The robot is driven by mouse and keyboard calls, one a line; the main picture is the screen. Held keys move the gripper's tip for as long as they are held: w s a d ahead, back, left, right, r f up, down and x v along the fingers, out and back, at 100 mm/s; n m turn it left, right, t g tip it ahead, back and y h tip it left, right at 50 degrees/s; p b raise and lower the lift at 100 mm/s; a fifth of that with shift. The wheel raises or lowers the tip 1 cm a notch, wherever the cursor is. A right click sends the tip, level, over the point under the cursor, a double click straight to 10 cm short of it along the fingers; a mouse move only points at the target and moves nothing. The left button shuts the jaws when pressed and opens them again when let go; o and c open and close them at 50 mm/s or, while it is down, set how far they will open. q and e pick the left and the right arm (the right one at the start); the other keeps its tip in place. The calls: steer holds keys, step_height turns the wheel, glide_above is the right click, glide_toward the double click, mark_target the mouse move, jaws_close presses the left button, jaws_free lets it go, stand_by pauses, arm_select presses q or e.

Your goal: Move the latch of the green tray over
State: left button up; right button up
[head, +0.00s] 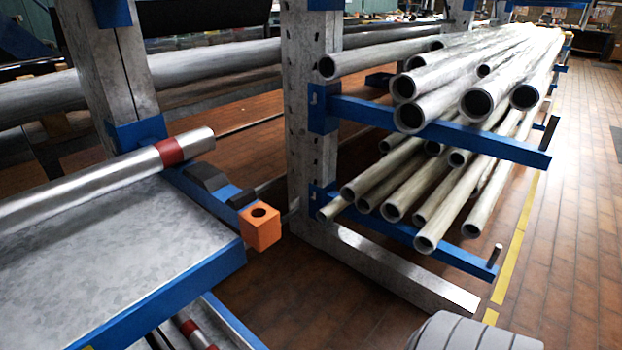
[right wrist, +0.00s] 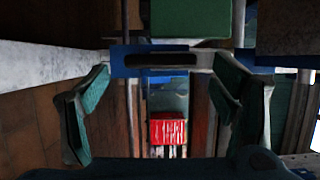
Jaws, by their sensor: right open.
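My right gripper (right wrist: 160,92) shows in the right wrist view with its two green-padded fingers spread wide and nothing between them. Beyond the fingers, a blue bar with a dark slot (right wrist: 160,60) runs across the view. A green box-like part (right wrist: 190,18) stands above the bar at the top edge; I cannot tell whether it is the green tray. A duller green face (right wrist: 168,97) and a red block (right wrist: 167,131) show below the bar, between the fingers. I cannot make out a latch for certain. Neither gripper shows in the head view.
In the head view a metal shelf (head: 120,250) holds a pipe with a red band (head: 170,151). An orange block with a hole (head: 260,227) caps a blue arm. Racked grey pipes (head: 480,95) stand at right, beside an open brick floor (head: 575,220).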

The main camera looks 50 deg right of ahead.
steer(key=v, duration=0.6)
steer(key=shift+s, duration=0.35)
steer(key=shift+d, duration=0.15)
